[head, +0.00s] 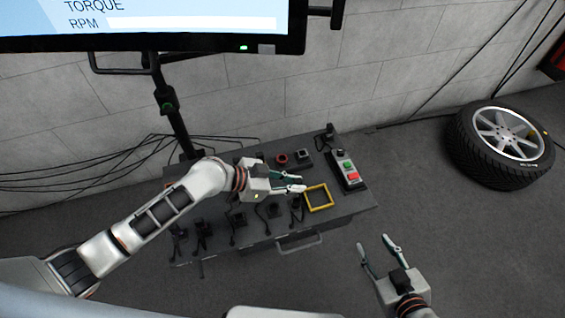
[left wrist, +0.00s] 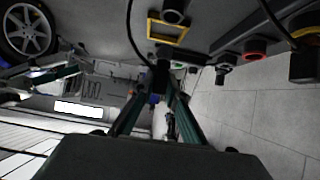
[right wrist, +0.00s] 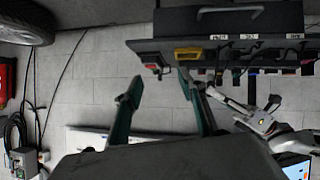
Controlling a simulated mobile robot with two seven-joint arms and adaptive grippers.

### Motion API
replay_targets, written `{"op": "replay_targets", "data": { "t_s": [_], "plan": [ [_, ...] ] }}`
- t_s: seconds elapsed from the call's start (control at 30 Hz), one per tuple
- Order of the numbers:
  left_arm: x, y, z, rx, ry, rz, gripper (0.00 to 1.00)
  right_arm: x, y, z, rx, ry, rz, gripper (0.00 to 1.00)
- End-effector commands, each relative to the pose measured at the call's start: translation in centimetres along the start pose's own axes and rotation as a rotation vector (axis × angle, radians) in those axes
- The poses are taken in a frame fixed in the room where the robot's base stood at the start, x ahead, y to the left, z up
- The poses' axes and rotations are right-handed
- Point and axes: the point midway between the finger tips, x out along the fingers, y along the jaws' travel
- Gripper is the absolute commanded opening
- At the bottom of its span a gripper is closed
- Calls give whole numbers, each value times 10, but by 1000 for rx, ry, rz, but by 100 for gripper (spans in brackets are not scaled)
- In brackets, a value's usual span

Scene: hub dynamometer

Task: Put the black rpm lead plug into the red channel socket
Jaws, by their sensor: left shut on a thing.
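The red-ringed socket (head: 282,159) is on the back of the dark cabinet top (head: 350,202). It also shows in the left wrist view (left wrist: 255,48), right of my fingers. My left gripper (head: 302,182) is above the cabinet top, in front and to the right of the red socket. It is shut on a black plug (left wrist: 160,76), with a black cable running up from it in the left wrist view. In the head view the plug is too small to make out. My right gripper (head: 374,242) is open and empty, in front and right of the cabinet.
A yellow square frame (head: 320,208) lies near my left fingertips. A control box with green and red buttons (head: 348,170) stands at the cabinet's right. Several black plugs with leads line the front edge.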

Motion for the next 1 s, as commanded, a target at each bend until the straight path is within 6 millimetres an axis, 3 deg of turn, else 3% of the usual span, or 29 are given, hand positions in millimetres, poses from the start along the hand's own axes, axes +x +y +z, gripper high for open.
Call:
{"op": "replay_targets", "data": {
  "t_s": [1.0],
  "plan": [
    [0, 0, 0, 0, 1, 0, 0, -2, -13, 54, 21, -89, -14, 40]
  ]
}}
